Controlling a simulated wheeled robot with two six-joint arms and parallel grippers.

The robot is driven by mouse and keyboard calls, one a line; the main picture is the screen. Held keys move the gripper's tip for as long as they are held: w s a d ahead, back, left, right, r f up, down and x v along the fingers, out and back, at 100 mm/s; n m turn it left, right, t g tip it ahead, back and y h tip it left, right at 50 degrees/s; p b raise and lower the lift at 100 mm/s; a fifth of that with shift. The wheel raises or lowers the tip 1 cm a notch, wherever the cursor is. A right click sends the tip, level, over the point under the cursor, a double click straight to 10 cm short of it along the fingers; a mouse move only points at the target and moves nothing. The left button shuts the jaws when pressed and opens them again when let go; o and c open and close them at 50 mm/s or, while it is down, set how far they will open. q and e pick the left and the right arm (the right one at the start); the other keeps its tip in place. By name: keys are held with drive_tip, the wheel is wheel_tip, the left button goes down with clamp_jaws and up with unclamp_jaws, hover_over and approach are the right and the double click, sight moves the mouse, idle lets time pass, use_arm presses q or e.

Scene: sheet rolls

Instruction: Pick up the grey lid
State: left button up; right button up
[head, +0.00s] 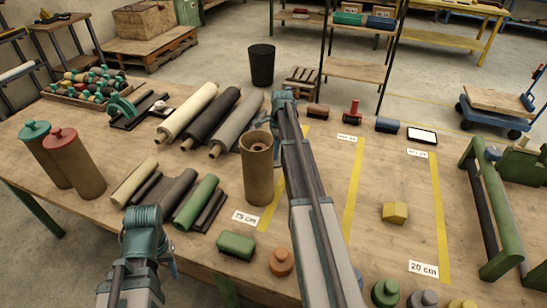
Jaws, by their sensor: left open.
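The grey lid (423,299) sits at the front right edge of the table, low in the head view and partly cut off by the picture edge. It stands between a green lid (385,293) and a yellow lid (462,303). My left gripper (143,214) is at the lower left, open, in front of the small rolls and far left of the grey lid. My right arm runs up the middle; its teal end (285,98) is near the tall brown tube (257,182), far from the lid. Its jaw state is not clear.
An orange lid (281,262) and a green block (236,245) lie at the front edge. A yellow block (395,212) sits between yellow strips. A green rack (497,215) stands at the right. Two capped tubes (75,165) stand at the left. Large rolls (212,118) lie behind.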

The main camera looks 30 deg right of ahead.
clamp_jaws()
